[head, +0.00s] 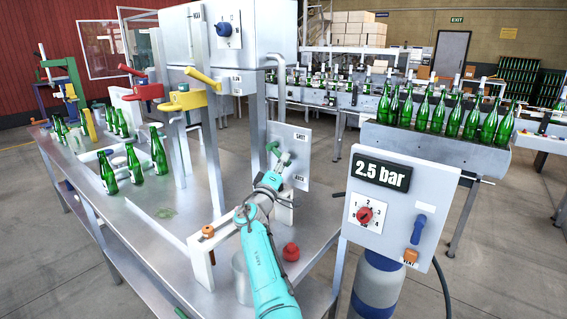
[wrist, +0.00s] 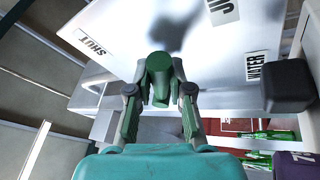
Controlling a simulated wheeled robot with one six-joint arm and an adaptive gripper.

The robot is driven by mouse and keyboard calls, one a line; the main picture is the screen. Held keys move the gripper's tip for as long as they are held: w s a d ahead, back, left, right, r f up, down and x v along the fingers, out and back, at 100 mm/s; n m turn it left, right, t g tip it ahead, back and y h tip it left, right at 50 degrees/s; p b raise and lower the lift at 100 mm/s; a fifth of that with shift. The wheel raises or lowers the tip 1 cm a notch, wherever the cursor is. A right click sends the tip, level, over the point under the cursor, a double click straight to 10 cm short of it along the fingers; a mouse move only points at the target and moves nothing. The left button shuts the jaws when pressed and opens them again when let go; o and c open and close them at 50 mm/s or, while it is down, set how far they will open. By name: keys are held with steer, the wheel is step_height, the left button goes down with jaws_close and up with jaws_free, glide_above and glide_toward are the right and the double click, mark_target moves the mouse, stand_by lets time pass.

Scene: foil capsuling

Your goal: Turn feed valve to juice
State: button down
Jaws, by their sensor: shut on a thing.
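The feed valve's green handle (wrist: 158,78) is between the two fingers of my gripper (wrist: 159,92) in the wrist view, and the fingers are shut on it. A pale valve panel (wrist: 150,35) lies behind it, with a SHUT label (wrist: 90,42), a partly cut-off label starting JUI (wrist: 222,9) and a WATER label (wrist: 257,65). In the head view my gripper (head: 270,177) reaches to the front of the panel (head: 313,150), where the green handle (head: 272,148) shows at the left. I cannot tell which label the handle points to.
A dark block (wrist: 287,85) is close to the right of my gripper. A red knob (head: 291,252) sits on the steel table (head: 160,225) beside my arm. A pressure box (head: 393,210) reading 2.5 bar stands at the right. Green bottles (head: 435,110) line the conveyor behind.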

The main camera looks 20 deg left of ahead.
stand_by(0.3)
steer(key=c, duration=1)
jaws_free()
steer(key=shift+c, duration=0.2)
steer(key=shift+r, duration=0.1)
